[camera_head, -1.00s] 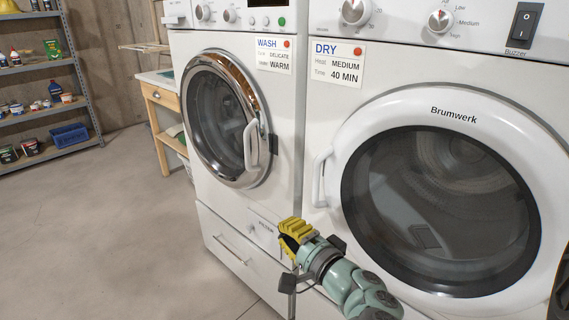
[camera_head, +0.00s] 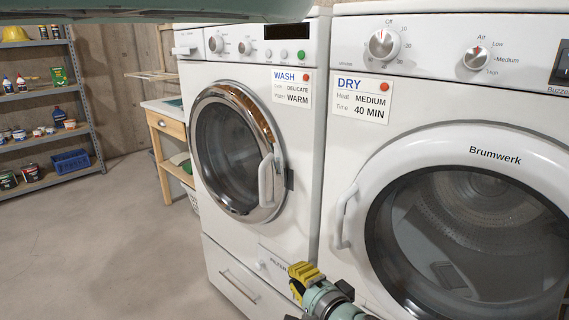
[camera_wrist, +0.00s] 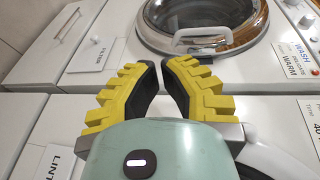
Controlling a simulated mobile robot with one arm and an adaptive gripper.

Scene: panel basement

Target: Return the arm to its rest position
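My gripper (camera_head: 302,278) is low in front of the gap between the washer and the dryer in the head view. Its yellow ribbed fingers also show in the wrist view (camera_wrist: 160,75), tips nearly meeting with only a narrow gap and nothing between them. The rest of my arm is mostly cut off by the lower edge.
A metal shelf (camera_head: 85,95) with bottles, cans and a blue basket (camera_head: 71,160) stands far left. A wooden table (camera_head: 170,127) is beside the washer. The concrete floor (camera_head: 100,250) at left is clear. The washer's lower drawer (camera_head: 235,280) is closed.

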